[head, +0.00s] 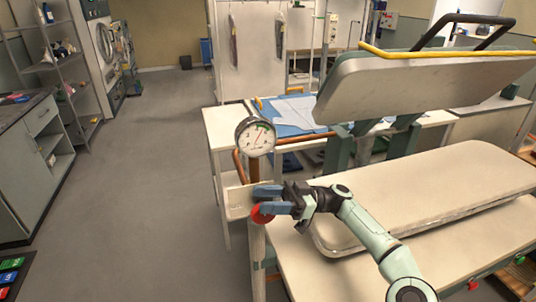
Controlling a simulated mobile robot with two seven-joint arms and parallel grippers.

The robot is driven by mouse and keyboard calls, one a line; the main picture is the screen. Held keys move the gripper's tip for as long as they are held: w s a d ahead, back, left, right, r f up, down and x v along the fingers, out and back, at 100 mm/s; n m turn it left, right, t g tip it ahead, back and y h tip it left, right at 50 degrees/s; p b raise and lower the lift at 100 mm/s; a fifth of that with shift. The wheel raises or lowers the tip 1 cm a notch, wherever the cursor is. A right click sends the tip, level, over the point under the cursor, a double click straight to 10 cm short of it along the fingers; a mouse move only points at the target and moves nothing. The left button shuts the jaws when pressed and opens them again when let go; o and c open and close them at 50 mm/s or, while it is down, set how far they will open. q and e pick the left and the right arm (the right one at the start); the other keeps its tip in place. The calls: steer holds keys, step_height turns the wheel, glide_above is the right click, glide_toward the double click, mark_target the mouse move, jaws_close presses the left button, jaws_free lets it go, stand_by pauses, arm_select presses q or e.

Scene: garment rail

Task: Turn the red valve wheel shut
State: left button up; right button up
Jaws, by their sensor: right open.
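The red valve wheel (261,214) sits on the copper pipe below a round pressure gauge (255,137). Most of the wheel is hidden by my right gripper (264,200), whose blue fingers reach over it from the right. The fingers are spread apart, one above the other in the picture. I cannot tell whether they touch the wheel. My left gripper is not in view.
A large press with a raised padded lid (430,82) and a cream lower board (440,195) stands on the right. A white table (222,130) with blue cloth is behind the gauge. The grey floor (150,190) at left is clear.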

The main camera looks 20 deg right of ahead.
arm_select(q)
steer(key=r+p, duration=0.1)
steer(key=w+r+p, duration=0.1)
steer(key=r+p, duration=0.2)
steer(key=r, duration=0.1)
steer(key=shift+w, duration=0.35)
arm_select(e)
step_height(320, 180, up, 16)
steer(key=shift+r, duration=0.25)
